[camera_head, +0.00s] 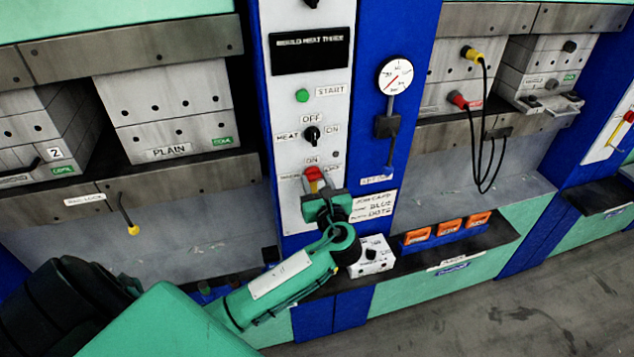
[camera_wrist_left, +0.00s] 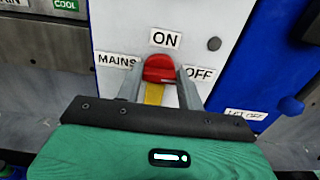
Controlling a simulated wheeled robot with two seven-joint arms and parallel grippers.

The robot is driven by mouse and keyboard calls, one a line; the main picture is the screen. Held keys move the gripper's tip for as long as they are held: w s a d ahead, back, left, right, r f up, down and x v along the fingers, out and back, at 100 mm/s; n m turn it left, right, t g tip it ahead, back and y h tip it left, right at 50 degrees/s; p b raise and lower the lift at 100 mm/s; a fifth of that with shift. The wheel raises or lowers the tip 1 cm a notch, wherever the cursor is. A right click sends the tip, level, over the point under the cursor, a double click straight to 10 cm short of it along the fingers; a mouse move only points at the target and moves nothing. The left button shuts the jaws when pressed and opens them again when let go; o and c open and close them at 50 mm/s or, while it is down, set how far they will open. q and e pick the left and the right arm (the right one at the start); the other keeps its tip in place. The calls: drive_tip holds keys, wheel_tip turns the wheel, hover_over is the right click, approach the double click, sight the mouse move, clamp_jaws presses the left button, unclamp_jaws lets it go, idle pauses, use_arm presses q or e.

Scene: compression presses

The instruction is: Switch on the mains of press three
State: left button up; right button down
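The mains switch (camera_head: 313,173) of the middle press has a red handle and a yellow part below it. In the left wrist view its red handle (camera_wrist_left: 159,69) stands upright toward the ON label (camera_wrist_left: 165,39). The MAINS label (camera_wrist_left: 116,60) is at its left and the OFF label (camera_wrist_left: 201,75) at its right. My left gripper (camera_head: 316,187) is at this switch. My right gripper is not in view.
The panel has a dark display (camera_head: 311,52) reading THREE, a green START button (camera_head: 302,96) and a black heat knob (camera_head: 312,136) above the switch. A gauge (camera_head: 395,76) is on the blue column. A white box with knobs (camera_head: 372,257) and orange items (camera_head: 448,227) are below right.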

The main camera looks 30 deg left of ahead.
use_arm(q)
drive_tip(key=c, duration=0.3)
drive_tip(key=n+b, duration=0.1)
drive_tip(key=n, duration=0.3)
drive_tip(key=shift+s+f+b, duration=0.1)
drive_tip(key=shift+f+b, duration=0.05)
drive_tip(key=shift+b, duration=0.2)
drive_tip(key=n+b, duration=0.2)
drive_tip(key=n, duration=0.1)
drive_tip(key=shift+a+f+n, duration=0.1)
drive_tip(key=shift+n, duration=0.2)
drive_tip(key=n+b, duration=0.7)
drive_tip(key=n, duration=0.3)
drive_tip(key=shift+s+b, duration=0.1)
drive_tip(key=shift+b, duration=0.3)
drive_tip(key=shift+n, duration=0.3)
